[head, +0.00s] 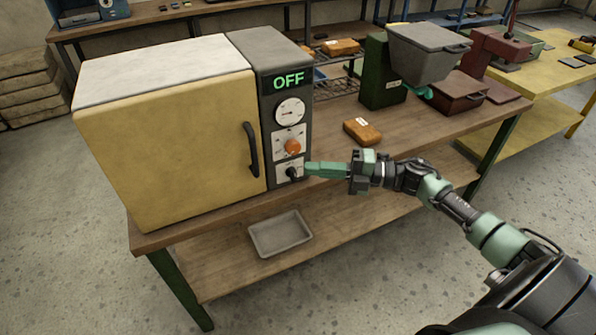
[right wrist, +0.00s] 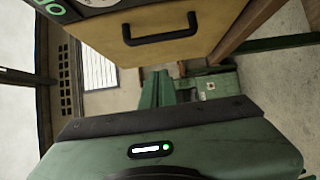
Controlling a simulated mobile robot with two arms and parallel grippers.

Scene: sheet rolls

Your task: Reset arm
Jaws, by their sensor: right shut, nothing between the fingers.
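My right gripper (head: 314,169) reaches in from the right and is shut and empty. Its fingertips are at the lower black knob (head: 292,173) on the oven's control panel; I cannot tell whether they touch it. In the right wrist view the green gripper body (right wrist: 165,150) fills the lower part, with the shut fingers (right wrist: 158,90) beyond it. The yellow oven (head: 170,150) stands on the wooden bench with its door closed and its display (head: 289,80) reading OFF. Its door handle also shows in the right wrist view (right wrist: 160,36). My left gripper is not in view.
An orange-brown packet (head: 362,131) lies on the bench behind my right gripper. A green machine with a grey hopper (head: 425,55) and a dark red box (head: 459,92) stand further right. A grey tray (head: 280,234) sits on the lower shelf.

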